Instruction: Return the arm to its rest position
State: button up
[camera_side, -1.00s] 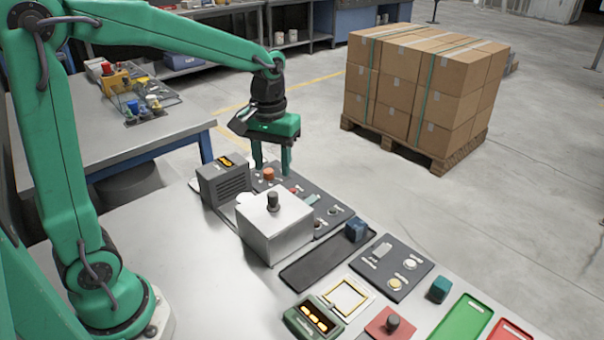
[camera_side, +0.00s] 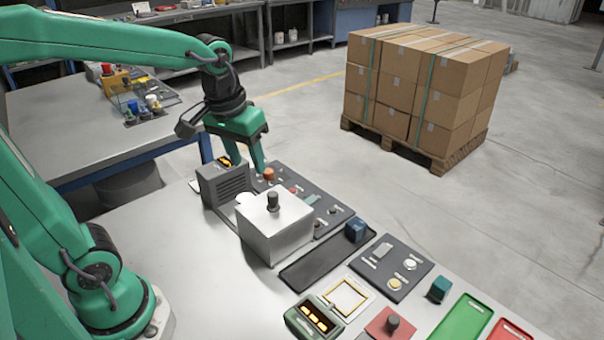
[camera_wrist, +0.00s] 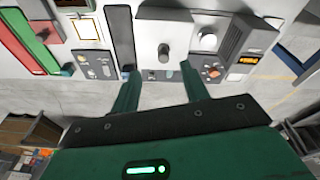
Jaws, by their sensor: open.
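My green arm reaches from the left over the light work table (camera_side: 170,240). My gripper (camera_side: 257,168) is open and empty, its fingers pointing down behind the grey speaker-like box (camera_side: 226,183), above the far edge of the table. I cannot tell the exact gap to the box. In the wrist view my gripper (camera_wrist: 160,85) shows two separate green fingers with nothing between them. A silver hood with a dark knob (camera_side: 275,226) stands in front of a dark panel (camera_side: 330,212) and hides part of it.
A dark tray (camera_side: 310,268) with a blue cube (camera_side: 356,230) lies right of the hood. The table's left part is clear.

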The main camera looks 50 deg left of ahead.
jog(key=s+m+t, duration=0.3)
jog(key=s, duration=0.5)
jog(key=shift+s+d+r, duration=0.15)
jog(key=shift+d+r, duration=0.1)
jog(key=shift+r, duration=0.1)
